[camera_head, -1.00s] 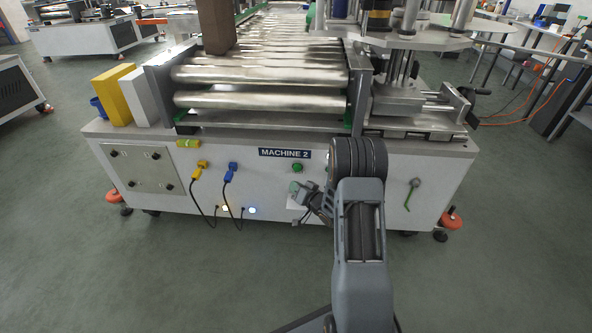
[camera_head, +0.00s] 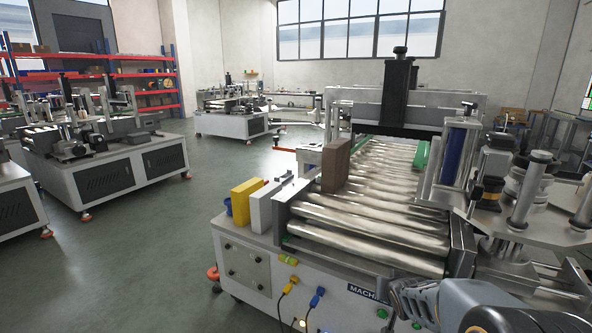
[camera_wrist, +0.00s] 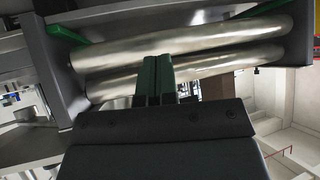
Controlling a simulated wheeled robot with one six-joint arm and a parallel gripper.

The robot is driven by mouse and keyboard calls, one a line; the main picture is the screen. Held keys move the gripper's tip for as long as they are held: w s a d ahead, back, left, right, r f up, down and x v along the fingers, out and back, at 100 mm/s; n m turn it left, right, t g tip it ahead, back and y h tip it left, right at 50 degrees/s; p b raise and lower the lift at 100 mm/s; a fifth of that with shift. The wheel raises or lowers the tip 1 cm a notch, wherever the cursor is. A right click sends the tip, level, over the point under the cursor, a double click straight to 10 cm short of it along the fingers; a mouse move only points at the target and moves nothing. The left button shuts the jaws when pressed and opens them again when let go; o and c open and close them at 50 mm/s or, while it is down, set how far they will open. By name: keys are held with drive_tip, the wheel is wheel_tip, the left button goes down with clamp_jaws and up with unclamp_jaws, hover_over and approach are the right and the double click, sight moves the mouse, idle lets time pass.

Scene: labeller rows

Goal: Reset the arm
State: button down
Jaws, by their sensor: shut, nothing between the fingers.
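My gripper (camera_wrist: 158,66) shows in the wrist view as two dark green fingers side by side, closed together with nothing between them. Behind the fingertips are the metal rollers of Machine 2's conveyor; I cannot tell the distance, and no contact is clear. In the head view my arm (camera_head: 470,303) is at the bottom right, in front of Machine 2 (camera_head: 335,294), partly covering its name label. The arm is partly cut off by the frame edge, and the fingers cannot be made out there.
A brown block (camera_head: 336,165) stands on the rollers (camera_head: 375,205). A yellow block (camera_head: 246,199) and a white block (camera_head: 262,206) stand at the machine's left edge. Blue and yellow plugs with cables are on its front. The floor (camera_head: 150,245) to the left is open.

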drive_tip(key=s+a+r+n+g+y+p, duration=0.1)
drive_tip(key=s+a+r+g+p, duration=0.2)
drive_tip(key=s+r+p, duration=0.4)
drive_tip(key=s+a+r+n+g+p, duration=0.1)
drive_tip(key=s+a+r+g+p, duration=0.2)
drive_tip(key=s+r, duration=1.1)
drive_tip(key=a+r+p, duration=0.1)
drive_tip(key=a+p, duration=0.2)
drive_tip(key=p, duration=0.1)
drive_tip(key=shift+n+y, duration=0.4)
drive_tip(key=shift+f, duration=0.1)
